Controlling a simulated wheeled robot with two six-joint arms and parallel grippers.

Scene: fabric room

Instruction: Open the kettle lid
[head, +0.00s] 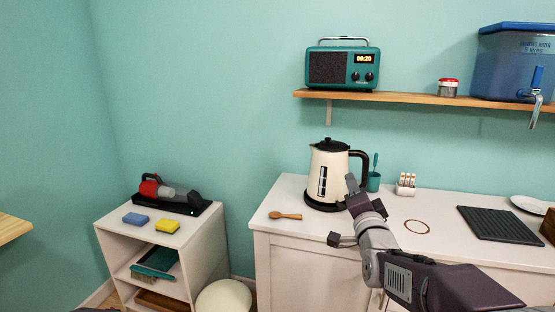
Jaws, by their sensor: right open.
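The cream kettle (325,172) with a black handle and black base stands upright on the white cabinet top. Its black lid (331,145) sits on top and looks shut. My right gripper (342,211) is open and empty, in front of the kettle's lower right side in the picture. Its arm comes in from the lower right and hides part of the cabinet front. I cannot tell whether the gripper touches the kettle. My left gripper is not in view.
A wooden spoon (285,215) lies left of the kettle. A teal cup (374,182), a toast rack (405,185) and a dark ribbed mat (500,223) are to the right. A wooden shelf (420,98) with a teal radio (342,67) hangs above the kettle.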

